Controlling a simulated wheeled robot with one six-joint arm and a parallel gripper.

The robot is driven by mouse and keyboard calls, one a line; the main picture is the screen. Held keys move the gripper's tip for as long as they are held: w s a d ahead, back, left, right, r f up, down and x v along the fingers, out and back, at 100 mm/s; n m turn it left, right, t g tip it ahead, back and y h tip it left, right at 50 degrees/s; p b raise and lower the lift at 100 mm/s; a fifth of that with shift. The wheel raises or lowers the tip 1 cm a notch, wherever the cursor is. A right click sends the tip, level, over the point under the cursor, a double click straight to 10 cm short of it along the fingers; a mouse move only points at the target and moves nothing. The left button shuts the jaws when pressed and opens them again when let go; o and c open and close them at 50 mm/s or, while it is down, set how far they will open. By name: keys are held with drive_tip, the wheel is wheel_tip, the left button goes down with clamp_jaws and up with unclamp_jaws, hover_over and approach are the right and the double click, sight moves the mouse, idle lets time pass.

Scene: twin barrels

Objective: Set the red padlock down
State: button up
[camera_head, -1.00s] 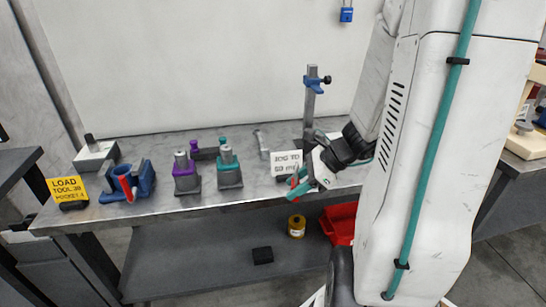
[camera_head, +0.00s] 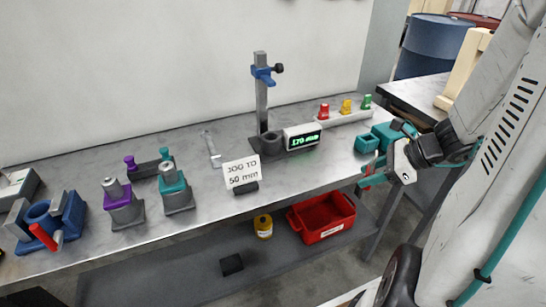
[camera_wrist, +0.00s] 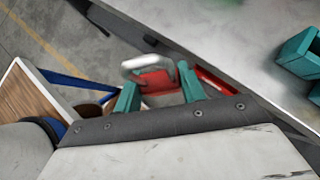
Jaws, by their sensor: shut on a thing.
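My gripper (camera_head: 372,176) is at the bench's front edge on the right in the head view. In the wrist view, its teal fingers (camera_wrist: 160,88) are shut on the red padlock (camera_wrist: 158,82). The padlock's pale shackle (camera_wrist: 146,62) points away from the gripper. In the head view the padlock (camera_head: 369,168) is only a small red patch by the fingers. It is held in front of the bench edge, and I cannot tell its exact height.
The metal bench (camera_head: 310,178) has free room along its front. Teal bins (camera_head: 385,138) stand near the gripper. A "JOG TO 50 mm" sign (camera_head: 241,171), a post stand (camera_head: 262,95) and a lit display (camera_head: 302,137) stand further left. A red bin (camera_head: 322,217) is on the lower shelf.

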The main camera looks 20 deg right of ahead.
drive_tip(key=shift+d, duration=0.1)
drive_tip(key=w+d, duration=0.1)
drive_tip(key=w, duration=0.4)
drive_tip(key=w+f, duration=0.1)
drive_tip(key=w, duration=0.4)
drive_tip(key=w+d, duration=0.1)
drive_tip(key=w, duration=0.4)
drive_tip(key=shift+w+d+f, duration=0.25)
drive_tip(key=shift+d, duration=0.1)
drive_tip(key=shift+f, duration=1.75)
drive_tip(key=shift+f, duration=0.1)
drive_tip(key=o, duration=0.9)
